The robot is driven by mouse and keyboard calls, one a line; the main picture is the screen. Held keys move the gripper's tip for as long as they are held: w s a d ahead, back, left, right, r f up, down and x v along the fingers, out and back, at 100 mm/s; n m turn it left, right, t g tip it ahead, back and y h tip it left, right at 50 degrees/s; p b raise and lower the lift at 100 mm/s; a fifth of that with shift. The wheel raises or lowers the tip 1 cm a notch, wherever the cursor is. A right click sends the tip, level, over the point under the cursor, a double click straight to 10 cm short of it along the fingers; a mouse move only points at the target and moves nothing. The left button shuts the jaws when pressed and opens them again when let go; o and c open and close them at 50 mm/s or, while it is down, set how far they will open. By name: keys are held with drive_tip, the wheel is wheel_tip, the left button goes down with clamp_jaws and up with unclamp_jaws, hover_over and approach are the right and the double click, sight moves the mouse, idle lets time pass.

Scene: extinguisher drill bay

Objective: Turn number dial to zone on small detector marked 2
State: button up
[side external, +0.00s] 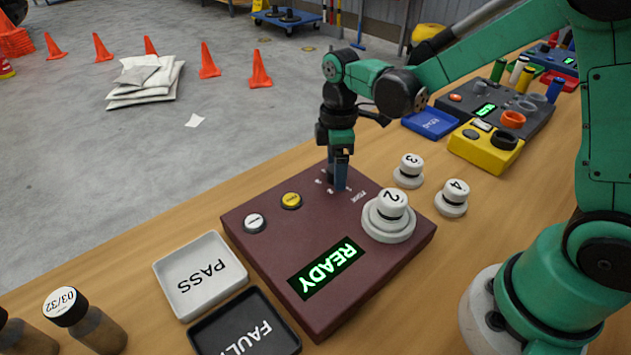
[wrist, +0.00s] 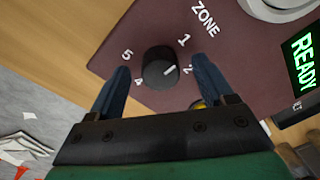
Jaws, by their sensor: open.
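The small detector marked 2 (side external: 392,203) sits on a round white base (side external: 388,225) on the maroon panel (side external: 265,245). The black zone dial (wrist: 160,70) shows in the wrist view, with printed numbers 1, 2, 4 and 5 around it and the word ZONE above. Its white pointer line faces right, towards the 2 side. My gripper (wrist: 160,64) is open, one blue finger on each side of the dial, with visible gaps.
Detectors marked 3 (side external: 409,170) and 4 (side external: 453,197) stand on the table behind the panel. A lit READY display (side external: 328,268), a white button (side external: 254,223) and a yellow button (side external: 291,200) are on the panel. PASS (side external: 200,274) and FAULT (side external: 245,328) trays lie beside it.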

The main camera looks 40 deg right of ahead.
clamp_jaws()
drive_tip(key=shift+m, duration=0.3)
drive_tip(key=m, duration=1.1)
drive_tip(key=shift+t, duration=0.3)
idle(0.3)
unclamp_jaws()
